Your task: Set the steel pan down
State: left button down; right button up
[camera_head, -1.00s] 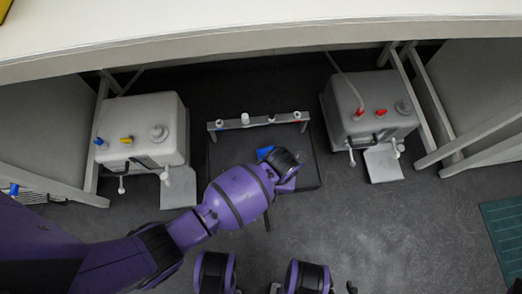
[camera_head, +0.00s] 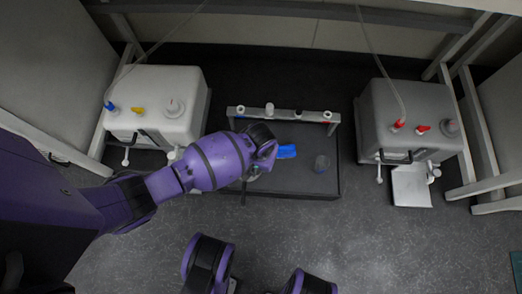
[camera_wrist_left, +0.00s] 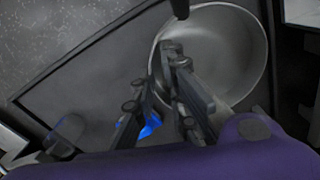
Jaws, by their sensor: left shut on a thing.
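The steel pan (camera_wrist_left: 228,42) is a round, shallow, shiny vessel in the left wrist view. My left gripper (camera_wrist_left: 177,60) is shut on its near rim. In the head view my left arm and wrist hide most of the pan, with only a little grey metal showing below the wrist. The wrist is over the left part of a dark flat platform (camera_head: 300,188). I cannot tell whether the pan touches the platform. My right gripper is not in view.
A grey rack bar (camera_head: 285,114) runs behind. White box-shaped units stand left (camera_head: 155,105) and right (camera_head: 412,115). The platform's front right is clear.

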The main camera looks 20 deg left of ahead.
pick_arm(q)
notch_tip(320, 180, down, 3)
jog(key=shift+f+b, duration=0.1)
jog(key=shift+b, duration=0.5)
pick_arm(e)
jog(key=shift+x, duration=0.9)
pick_arm(q)
jog(key=c, duration=1.8)
grip_release()
jog(key=shift+o, duration=0.2)
notch_tip(320, 180, up, 12)
jog(key=p, duration=0.6)
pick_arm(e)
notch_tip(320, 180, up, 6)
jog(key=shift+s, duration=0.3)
